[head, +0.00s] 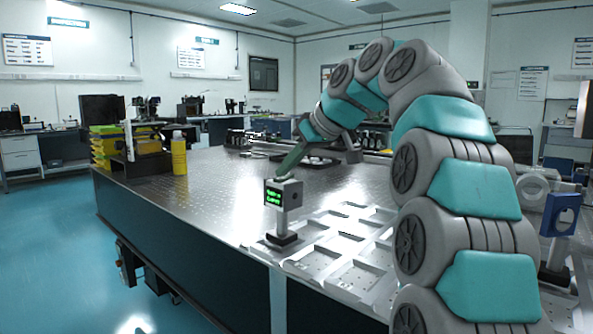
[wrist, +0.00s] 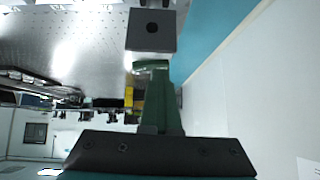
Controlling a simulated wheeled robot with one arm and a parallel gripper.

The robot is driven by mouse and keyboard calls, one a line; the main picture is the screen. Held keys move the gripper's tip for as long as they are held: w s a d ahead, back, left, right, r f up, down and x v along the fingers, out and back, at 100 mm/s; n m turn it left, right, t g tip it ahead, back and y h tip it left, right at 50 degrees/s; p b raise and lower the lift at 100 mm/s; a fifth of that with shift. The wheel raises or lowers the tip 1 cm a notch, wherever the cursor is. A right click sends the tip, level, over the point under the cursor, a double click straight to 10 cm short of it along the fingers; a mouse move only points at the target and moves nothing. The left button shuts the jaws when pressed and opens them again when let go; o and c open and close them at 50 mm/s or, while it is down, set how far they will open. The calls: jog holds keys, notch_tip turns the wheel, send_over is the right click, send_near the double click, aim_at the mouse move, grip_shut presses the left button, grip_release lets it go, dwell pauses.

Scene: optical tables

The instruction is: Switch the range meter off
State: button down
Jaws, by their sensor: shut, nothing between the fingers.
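The range meter (head: 283,195) is a small grey box on a short post with a dark base, near the front edge of the optical table. Its front screen is lit with green text, too small to read surely. A dark round spot shows on its side. In the wrist view a dark grey box with a round black spot, seemingly the meter (wrist: 151,30), is just beyond the fingertips. My gripper (head: 281,175) has green fingers, shut and empty, pointing down at the meter's top. It also shows in the wrist view (wrist: 151,66). I cannot tell whether it touches the meter.
A silver tray with square compartments (head: 318,262) lies right of the meter. A yellow bottle (head: 179,156) and yellow-green bins (head: 104,146) stand at the table's far left. A blue-framed mount (head: 561,214) stands at the right. The tabletop (head: 222,190) left of the meter is clear.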

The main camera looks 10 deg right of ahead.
jog(key=shift+a+f, duration=0.2)
jog(key=shift+w+d+r+p, duration=0.15)
jog(key=shift+w+d+p, duration=0.15)
jog(key=shift+w+d, duration=0.25)
jog(key=shift+d, duration=0.1)
